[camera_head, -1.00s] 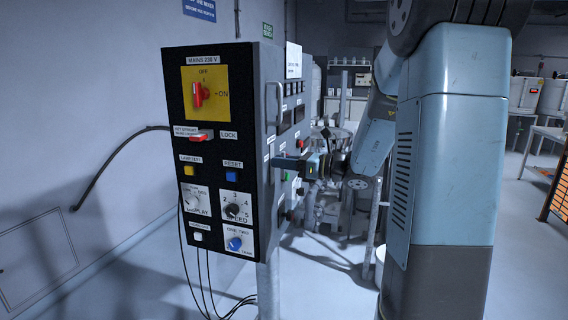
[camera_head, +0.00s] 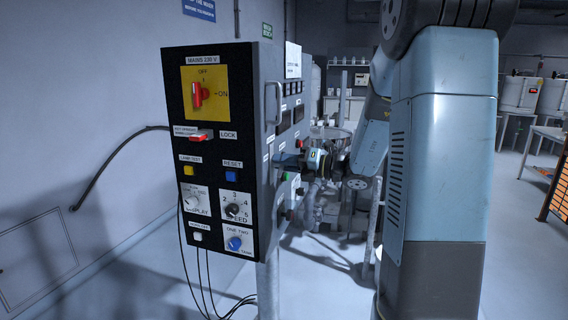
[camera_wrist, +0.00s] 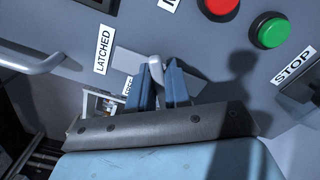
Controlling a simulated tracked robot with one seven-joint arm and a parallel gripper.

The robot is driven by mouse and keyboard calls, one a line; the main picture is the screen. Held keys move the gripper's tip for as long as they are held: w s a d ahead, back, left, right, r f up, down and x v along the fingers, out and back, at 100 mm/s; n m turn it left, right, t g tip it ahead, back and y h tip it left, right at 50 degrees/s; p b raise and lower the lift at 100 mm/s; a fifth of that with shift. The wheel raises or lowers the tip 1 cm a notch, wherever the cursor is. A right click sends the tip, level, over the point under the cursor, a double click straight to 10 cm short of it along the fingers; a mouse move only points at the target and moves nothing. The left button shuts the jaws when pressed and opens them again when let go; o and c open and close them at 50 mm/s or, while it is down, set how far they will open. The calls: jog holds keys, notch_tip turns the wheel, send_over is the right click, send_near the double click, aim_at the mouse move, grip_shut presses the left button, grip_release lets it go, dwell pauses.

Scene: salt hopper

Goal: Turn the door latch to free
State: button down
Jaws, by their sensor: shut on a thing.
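The door latch (camera_wrist: 155,70), a light grey lever on the cabinet's side panel, shows in the wrist view. My gripper (camera_wrist: 163,82) has its blue fingers shut on it, one on each side. A label reading LATCHED (camera_wrist: 104,50) is to its left; a second label (camera_wrist: 128,86) is mostly hidden behind a finger. In the head view my gripper (camera_head: 284,160) is against the right-hand panel of the control cabinet (camera_head: 262,70); the latch itself is hidden there.
A red button (camera_wrist: 217,6) and a green button (camera_wrist: 271,32) lie right of my fingers, with a STOP label (camera_wrist: 293,66). A bar handle (camera_wrist: 35,62) stands out at the left. The cabinet front carries a red mains switch (camera_head: 197,95) and several knobs.

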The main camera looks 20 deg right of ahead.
jog(key=m, duration=0.3)
jog(key=shift+w+d+f+m, duration=0.1)
jog(key=shift+f+m, duration=0.1)
jog(key=shift+m, duration=0.2)
jog(key=shift+f+m, duration=0.2)
jog(key=shift+m, duration=1.4)
jog(key=c, duration=1.1)
grip_release()
jog(key=v, duration=1.3)
jog(key=shift+s+d, duration=0.25)
jog(key=shift+d, duration=0.1)
jog(key=shift+a, duration=0.1)
